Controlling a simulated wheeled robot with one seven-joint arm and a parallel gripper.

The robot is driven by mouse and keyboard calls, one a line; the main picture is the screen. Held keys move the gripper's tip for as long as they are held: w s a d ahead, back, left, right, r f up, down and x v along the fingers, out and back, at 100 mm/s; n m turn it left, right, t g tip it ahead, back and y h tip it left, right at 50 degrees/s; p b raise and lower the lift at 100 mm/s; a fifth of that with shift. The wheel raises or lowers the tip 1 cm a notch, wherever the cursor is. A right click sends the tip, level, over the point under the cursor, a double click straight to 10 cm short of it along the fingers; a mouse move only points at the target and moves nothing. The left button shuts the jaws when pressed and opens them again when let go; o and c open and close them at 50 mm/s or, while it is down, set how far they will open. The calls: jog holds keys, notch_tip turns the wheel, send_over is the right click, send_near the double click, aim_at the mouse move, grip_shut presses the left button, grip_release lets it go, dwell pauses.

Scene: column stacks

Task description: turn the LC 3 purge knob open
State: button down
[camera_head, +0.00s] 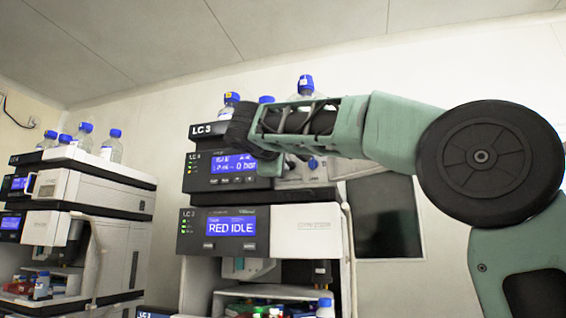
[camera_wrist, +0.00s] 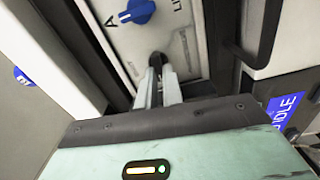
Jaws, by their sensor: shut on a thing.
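The LC 3 stack (camera_head: 208,130) stands in the middle of the head view. Its upper module has a blue display (camera_head: 234,164) that reads 0 bar and a pale front panel to the right, partly covered by my arm. In the wrist view my gripper (camera_wrist: 160,80) reaches that pale panel (camera_wrist: 185,40). Its two fingers are shut on a small dark knob (camera_wrist: 157,58), taken as the purge knob, mostly hidden between the fingertips. A blue knob (camera_wrist: 137,12) sits beyond it, apart from the fingers; it also shows in the head view (camera_head: 313,163). My fingertips are hidden in the head view.
Blue-capped bottles (camera_head: 306,86) stand on top of the stack. A dark handle or tube (camera_wrist: 262,40) runs close right of the panel. Another stack (camera_head: 75,190) stands left, and a dark screen (camera_head: 385,218) hangs right.

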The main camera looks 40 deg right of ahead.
jog(key=c, duration=1.5)
grip_release()
jog(key=shift+c, duration=0.2)
jog(key=shift+a, duration=0.1)
jog(key=b+v, duration=0.2)
jog(key=v, duration=1.5)
jog(key=shift+s+a+f, duration=0.1)
jog(key=shift+s, duration=0.05)
